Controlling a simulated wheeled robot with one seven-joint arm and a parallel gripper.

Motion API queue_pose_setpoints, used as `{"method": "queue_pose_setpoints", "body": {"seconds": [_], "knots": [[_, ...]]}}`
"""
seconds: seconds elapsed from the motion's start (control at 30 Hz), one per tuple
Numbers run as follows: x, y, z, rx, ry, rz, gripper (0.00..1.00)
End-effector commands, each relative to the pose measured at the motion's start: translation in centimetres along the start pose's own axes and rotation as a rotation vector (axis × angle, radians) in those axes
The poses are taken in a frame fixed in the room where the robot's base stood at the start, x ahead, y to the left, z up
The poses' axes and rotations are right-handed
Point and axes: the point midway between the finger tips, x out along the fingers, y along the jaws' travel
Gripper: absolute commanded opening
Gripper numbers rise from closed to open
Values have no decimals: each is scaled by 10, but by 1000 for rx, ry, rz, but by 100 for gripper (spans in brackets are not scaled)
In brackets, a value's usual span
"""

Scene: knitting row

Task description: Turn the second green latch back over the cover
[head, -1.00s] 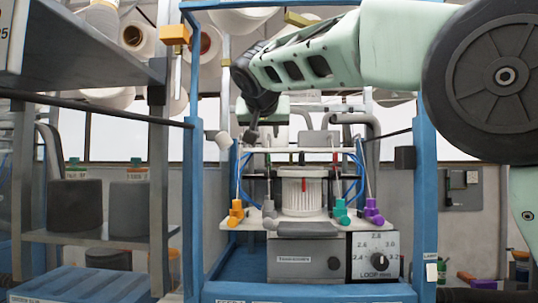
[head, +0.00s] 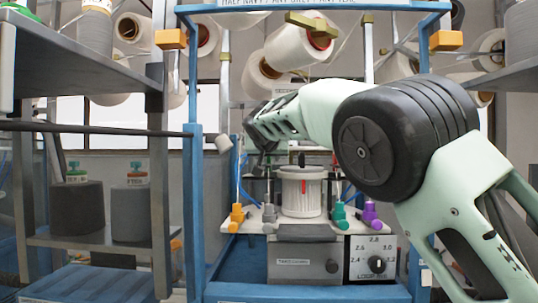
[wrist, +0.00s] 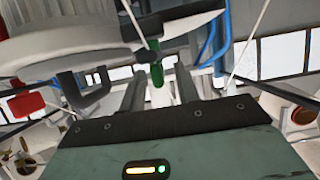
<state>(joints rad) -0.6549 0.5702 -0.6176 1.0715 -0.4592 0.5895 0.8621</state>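A white ribbed cylinder (head: 301,190) with a black knob and a red mark stands in the middle of the machine in the head view. It fills the upper left of the wrist view (wrist: 60,45). A small dark green latch (wrist: 157,73) hangs below a black pivot in the wrist view. My gripper (wrist: 160,88) has its two dark fingers apart, one on each side of the green latch, with gaps visible. In the head view my wrist hides most of the gripper, and I cannot pick out the green latch there.
Orange (head: 236,216), grey (head: 269,214), teal (head: 340,213) and purple (head: 369,213) yarn guides line the white plate's front. A grey box with a dial (head: 377,264) sits below. Blue posts (head: 194,210) frame the machine. Blue tubes (wrist: 212,45) run close to the gripper.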

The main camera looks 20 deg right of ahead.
Motion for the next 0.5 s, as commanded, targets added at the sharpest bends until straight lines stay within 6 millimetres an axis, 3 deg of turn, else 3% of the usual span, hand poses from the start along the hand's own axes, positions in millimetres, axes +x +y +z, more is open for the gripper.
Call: {"method": "queue_pose_setpoints", "body": {"seconds": [0.13, 0.27, 0.5], "knots": [[0, 0, 0, 0, 0, 0, 32], [0, 0, 0, 0, 0, 0, 0], [0, 0, 0, -2, -1, -4, 0]]}}
